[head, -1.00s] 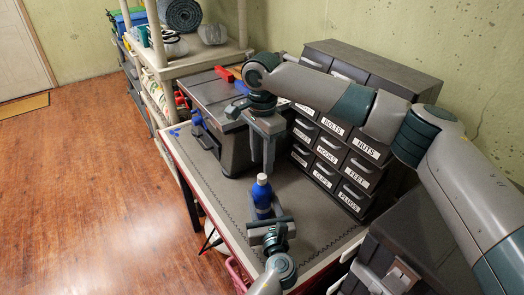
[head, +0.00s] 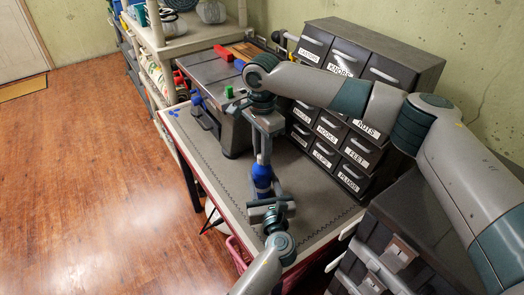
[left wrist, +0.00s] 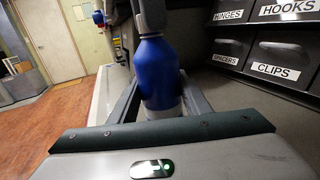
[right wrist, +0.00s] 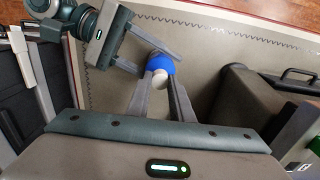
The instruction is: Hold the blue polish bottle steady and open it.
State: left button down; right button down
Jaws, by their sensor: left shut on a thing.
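The blue polish bottle (head: 262,178) stands upright near the front of the grey-topped workbench (head: 222,185). My left gripper (head: 268,205) is shut on its lower part; the left wrist view shows the blue body (left wrist: 158,75) between the fingers. My right gripper (head: 263,150) points straight down over the bottle from above. In the right wrist view its fingers (right wrist: 161,85) are apart, one on each side of the white cap (right wrist: 158,79). I cannot tell whether they touch the cap. In the head view the right fingers hide the cap.
A labelled drawer cabinet (head: 330,125) stands close behind and right of the bottle. A dark grey box (head: 215,105) with a handle sits at the bench's left. A shelf (head: 170,50) stands farther back. The bench's front left is mostly clear.

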jog(key=n, duration=0.3)
dwell(0.5)
jog(key=c, duration=1.6)
grip_release()
jog(key=shift+o, duration=0.2)
jog(key=shift+r, duration=2.3)
jog(key=shift+c, duration=0.4)
